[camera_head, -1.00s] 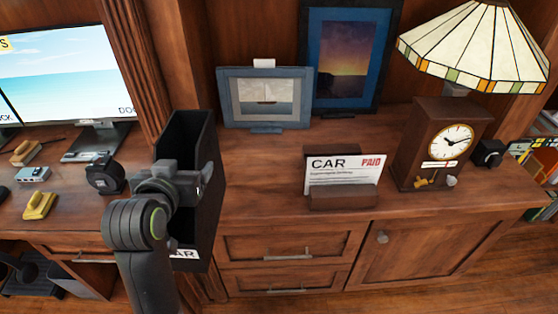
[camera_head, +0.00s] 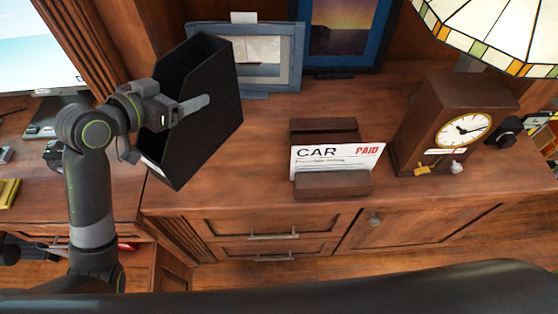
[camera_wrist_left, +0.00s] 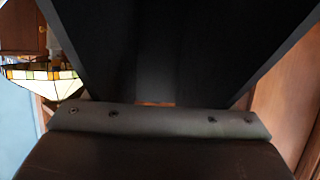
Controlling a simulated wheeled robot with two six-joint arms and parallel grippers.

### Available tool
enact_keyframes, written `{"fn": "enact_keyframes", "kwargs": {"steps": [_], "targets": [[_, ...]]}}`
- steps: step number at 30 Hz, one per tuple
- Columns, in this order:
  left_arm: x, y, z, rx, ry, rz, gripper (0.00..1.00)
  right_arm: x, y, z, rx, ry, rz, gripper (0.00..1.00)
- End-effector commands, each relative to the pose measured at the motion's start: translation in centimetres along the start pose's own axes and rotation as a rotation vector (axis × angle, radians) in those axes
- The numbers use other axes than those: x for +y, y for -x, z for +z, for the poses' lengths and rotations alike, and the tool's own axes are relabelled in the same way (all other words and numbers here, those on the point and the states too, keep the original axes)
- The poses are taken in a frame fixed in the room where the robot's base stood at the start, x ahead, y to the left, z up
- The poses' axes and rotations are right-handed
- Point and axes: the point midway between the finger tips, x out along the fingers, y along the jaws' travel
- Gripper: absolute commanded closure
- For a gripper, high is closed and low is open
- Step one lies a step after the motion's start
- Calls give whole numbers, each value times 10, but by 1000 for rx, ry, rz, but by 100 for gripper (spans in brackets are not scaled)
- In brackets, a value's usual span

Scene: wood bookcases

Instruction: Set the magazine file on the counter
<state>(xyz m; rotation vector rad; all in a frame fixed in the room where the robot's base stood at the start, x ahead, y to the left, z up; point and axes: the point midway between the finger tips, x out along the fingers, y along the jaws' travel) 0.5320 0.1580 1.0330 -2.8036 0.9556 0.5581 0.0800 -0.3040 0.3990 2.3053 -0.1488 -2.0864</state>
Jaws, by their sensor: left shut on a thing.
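The black magazine file (camera_head: 214,112) is in the head view at the left end of the wooden counter (camera_head: 256,150). In the left wrist view the dark panels of the file (camera_wrist_left: 155,50) fill most of the frame. My right gripper is not in view.
A card holder (camera_head: 333,182) with a "CAR PAID" card stands mid-counter. A wooden clock (camera_head: 436,125) and a stained-glass lamp (camera_head: 490,30) are at the right. Framed pictures (camera_head: 290,80) stand behind. Bare counter lies between the file and the card holder.

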Motion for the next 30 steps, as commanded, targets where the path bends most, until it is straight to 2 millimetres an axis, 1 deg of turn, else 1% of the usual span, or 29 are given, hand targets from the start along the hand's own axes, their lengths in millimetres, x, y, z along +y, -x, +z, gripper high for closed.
{"fn": "enact_keyframes", "kwargs": {"steps": [1,6,14,17,21,24,28,30], "targets": [[-2,2,-4,-1,-16,30,70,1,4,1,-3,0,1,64],[-1,7,-7,1,-50,116,70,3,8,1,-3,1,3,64],[-1,9,-8,4,-62,153,70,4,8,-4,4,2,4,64],[-1,5,3,1,-58,153,70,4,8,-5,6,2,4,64],[0,-6,28,0,-54,153,70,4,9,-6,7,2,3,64],[0,-12,42,1,-56,152,70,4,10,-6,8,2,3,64],[-1,-16,52,3,-59,151,70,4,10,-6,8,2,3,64],[0,-19,60,1,-57,152,70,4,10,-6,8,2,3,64]]}}
